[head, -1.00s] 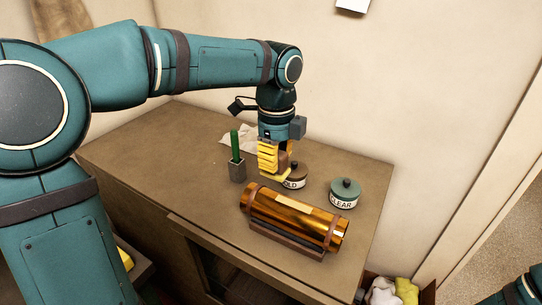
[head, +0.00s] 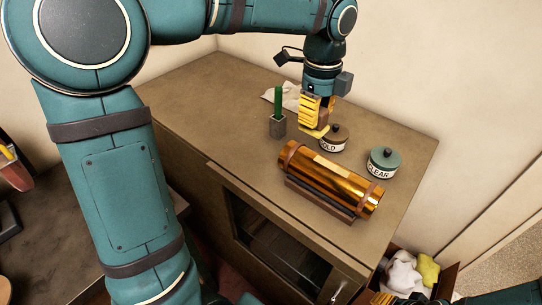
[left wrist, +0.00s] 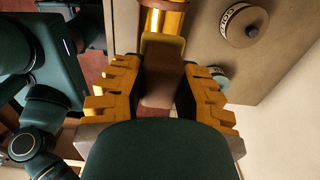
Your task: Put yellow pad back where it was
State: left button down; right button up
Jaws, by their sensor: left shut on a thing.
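My left gripper (head: 316,112), with yellow fingers, is shut on the yellow pad (head: 311,131). It holds the pad above the cabinet top, behind the left end of the brass tube (head: 330,178). In the left wrist view the pad (left wrist: 160,72) shows between the fingers (left wrist: 155,95), with a brown block-like face and a yellowish edge. The tube (left wrist: 161,20) lies beyond it there. In the head view the tube rests in a dark cradle (head: 318,199). A piece of my right gripper (head: 392,298) seems to show at the bottom edge; its fingertips are cut off.
A brown-lidded tin (head: 334,138) marked "OLD" stands close right of the pad. A green tin (head: 383,163) marked "CLEAR" is farther right. A green stick stands in a grey holder (head: 277,126) at left, before a pale cloth (head: 283,95). A box (head: 447,280) holds white and yellow cloths.

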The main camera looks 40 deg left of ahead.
pick_arm(q)
jog(key=s+a+f, duration=0.1)
jog(key=a+f, duration=0.3)
jog(key=a, duration=0.4)
jog(key=s+a+f, duration=0.2)
jog(key=a+f, duration=0.2)
jog(key=a, duration=0.5)
jog(key=shift+a+f+b, duration=0.15)
jog(key=shift+f+b, duration=0.45)
jog(key=shift+f, duration=4.35)
jog(key=shift+f, duration=0.15)
jog(key=c, duration=0.8)
grip_release()
